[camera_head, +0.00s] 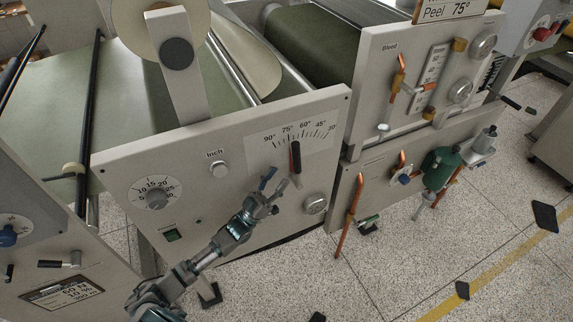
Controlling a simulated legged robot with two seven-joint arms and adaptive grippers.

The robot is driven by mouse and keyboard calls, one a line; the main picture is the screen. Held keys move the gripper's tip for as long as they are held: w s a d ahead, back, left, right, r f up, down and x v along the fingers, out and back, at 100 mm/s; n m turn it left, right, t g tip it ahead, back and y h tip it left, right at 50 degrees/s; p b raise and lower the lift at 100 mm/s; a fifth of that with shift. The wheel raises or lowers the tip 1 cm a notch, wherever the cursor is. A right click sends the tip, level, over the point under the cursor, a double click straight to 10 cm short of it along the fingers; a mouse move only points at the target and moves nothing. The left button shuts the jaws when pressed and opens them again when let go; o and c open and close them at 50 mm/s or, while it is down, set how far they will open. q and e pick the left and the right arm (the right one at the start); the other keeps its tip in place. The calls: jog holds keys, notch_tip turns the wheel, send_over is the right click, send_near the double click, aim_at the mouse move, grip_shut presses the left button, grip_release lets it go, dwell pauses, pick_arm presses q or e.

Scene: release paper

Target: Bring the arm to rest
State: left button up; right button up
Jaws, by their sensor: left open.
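My left arm (212,252) comes in from the lower left and reaches up to the front panel of the machine. My right gripper is not in view.
To the right, copper pipes (350,215) and a green cylinder (440,167) stick out. The speckled floor (400,260) in front is mostly clear.

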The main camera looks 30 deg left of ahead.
pick_arm(q)
jog(key=shift+v, duration=1)
jog(key=shift+f, duration=0.1)
jog(key=s+d+f+n+g+y, duration=0.1)
jog(key=s+d+f+g+y, duration=0.15)
jog(key=d+f+g, duration=0.45)
jog(key=s+d+f+n+g+y, duration=0.1)
jog(key=s+d+f+g+y, duration=0.2)
jog(key=f, duration=0.8)
jog(key=s+a+f+g+y, duration=0.1)
jog(key=s+f+g+y, duration=0.3)
jog(key=s, duration=0.7)
jog(key=s+f+g+y, duration=0.2)
jog(key=s+f+g, duration=0.35)
jog(key=s, duration=0.45)
jog(key=s+f+g, duration=0.1)
jog(key=s+f, duration=0.2)
jog(key=f, duration=1.3)
jog(key=s+f+g, duration=0.2)
jog(key=s+f, duration=0.2)
jog(key=f, duration=1.2)
jog(key=shift+s+a+n, duration=0.3)
jog(key=shift+a, duration=0.2)
